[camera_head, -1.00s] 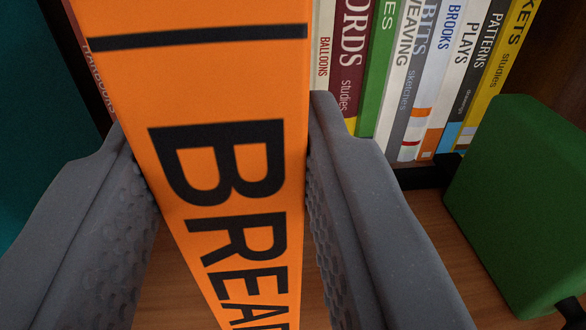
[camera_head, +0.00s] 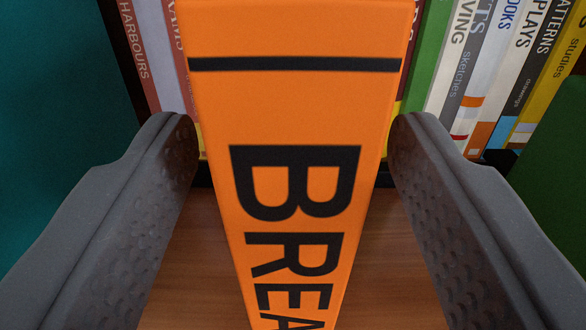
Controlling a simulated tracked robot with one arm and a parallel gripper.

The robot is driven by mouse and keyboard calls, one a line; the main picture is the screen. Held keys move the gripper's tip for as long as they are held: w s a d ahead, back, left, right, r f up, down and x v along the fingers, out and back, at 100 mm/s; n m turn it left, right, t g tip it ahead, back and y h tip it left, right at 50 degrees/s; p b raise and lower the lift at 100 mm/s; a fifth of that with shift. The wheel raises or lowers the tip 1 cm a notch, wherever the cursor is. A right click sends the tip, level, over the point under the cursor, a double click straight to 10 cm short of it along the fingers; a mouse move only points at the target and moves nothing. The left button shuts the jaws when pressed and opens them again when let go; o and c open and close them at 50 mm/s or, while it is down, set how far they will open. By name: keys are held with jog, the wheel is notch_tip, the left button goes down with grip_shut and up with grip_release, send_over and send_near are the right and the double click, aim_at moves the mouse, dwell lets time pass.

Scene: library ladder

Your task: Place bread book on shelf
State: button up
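The orange bread book (camera_head: 295,105) stands with its spine towards me, its black letters running down to the bottom edge. My gripper (camera_head: 294,130) has one grey finger on each side of the spine. The fingers are spread, with wood showing between each finger and the lower part of the book. Near the fingertips the gaps look very narrow, and I cannot tell whether either tip touches. The shelf's row of books shows behind on both sides. The orange book hides what lies directly behind it, so I cannot see how far in it sits.
Several books, including a green one (camera_head: 428,60), stand to the right. A dark green block (camera_head: 556,165) is at the right edge, a teal surface (camera_head: 50,90) at the left. Wood (camera_head: 400,275) lies below.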

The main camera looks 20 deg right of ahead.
jog(key=shift+r, duration=0.1)
jog(key=shift+s+a, duration=0.1)
jog(key=shift+s, duration=0.2)
jog(key=p+v, duration=0.2)
jog(key=v, duration=0.9)
jog(key=shift+s, duration=0.2)
jog(key=a+r+n+y, duration=0.1)
jog(key=a+r+y, duration=0.2)
jog(key=r, duration=0.6)
jog(key=a+r+n+y, duration=0.15)
jog(key=r+y, duration=0.25)
jog(key=r, duration=0.6)
jog(key=s+d+r+g, duration=0.1)
jog(key=s+d+r, duration=0.3)
jog(key=s+r, duration=0.2)
jog(key=s+d+r+n+h, duration=0.1)
jog(key=s+d+r, duration=0.3)
jog(key=s+r, duration=0.3)
notch_tip(320, 180, up, 2)
jog(key=shift+s+d+r+g, duration=0.2)
jog(key=shift+d+r+g, duration=0.1)
jog(key=shift+g, duration=0.1)
